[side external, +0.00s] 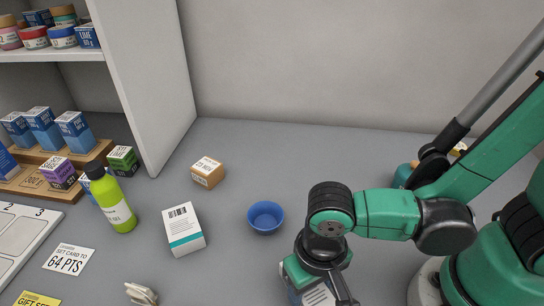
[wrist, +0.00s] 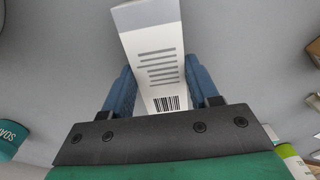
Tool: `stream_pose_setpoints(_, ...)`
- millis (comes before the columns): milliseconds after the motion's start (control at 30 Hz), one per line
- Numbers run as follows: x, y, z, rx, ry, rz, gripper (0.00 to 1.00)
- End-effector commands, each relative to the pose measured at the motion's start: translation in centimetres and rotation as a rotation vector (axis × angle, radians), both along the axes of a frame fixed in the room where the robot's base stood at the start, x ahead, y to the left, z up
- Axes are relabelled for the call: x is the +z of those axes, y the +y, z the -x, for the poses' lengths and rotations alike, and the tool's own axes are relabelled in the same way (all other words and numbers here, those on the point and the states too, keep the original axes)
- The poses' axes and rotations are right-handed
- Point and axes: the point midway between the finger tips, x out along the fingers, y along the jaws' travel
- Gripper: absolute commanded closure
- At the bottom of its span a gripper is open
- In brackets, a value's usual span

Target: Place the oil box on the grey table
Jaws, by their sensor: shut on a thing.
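My gripper (wrist: 158,74) is shut on a white box (wrist: 152,45) with grey printed lines and a barcode, its blue fingers on either side. In the side external view my gripper (side external: 318,280) is at the bottom, over the grey table (side external: 335,155), and part of the white box (side external: 318,296) shows below it. The picture's edge hides the box's lower end, so I cannot tell whether it touches the table. No name is readable on it, so I cannot confirm that it is the oil box.
A blue bowl (side external: 266,217), a white box with a teal band (side external: 184,230), a small brown box (side external: 207,172) and a green bottle (side external: 112,200) stand on the table. Shelves (side external: 50,55) with small boxes and jars are at the left. The table's back middle is clear.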

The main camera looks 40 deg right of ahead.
Motion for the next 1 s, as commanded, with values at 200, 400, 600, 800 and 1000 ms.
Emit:
stream_pose_setpoints(200, 0.0, 0.0, 0.0, 0.0, 0.0, 0.0, 1.0)
stream_pose_setpoints(400, 0.6, 0.0, 0.0, 0.0, 0.0, 0.0, 1.0)
stream_pose_setpoints(600, 2.4, 0.0, 0.0, 0.0, 0.0, 0.0, 1.0)
stream_pose_setpoints(800, 5.9, -0.1, 0.1, 0.0, 0.0, 0.0, 1.0)
stream_pose_setpoints(1000, 9.9, 0.0, 0.0, 0.0, 0.0, 0.0, 1.0)
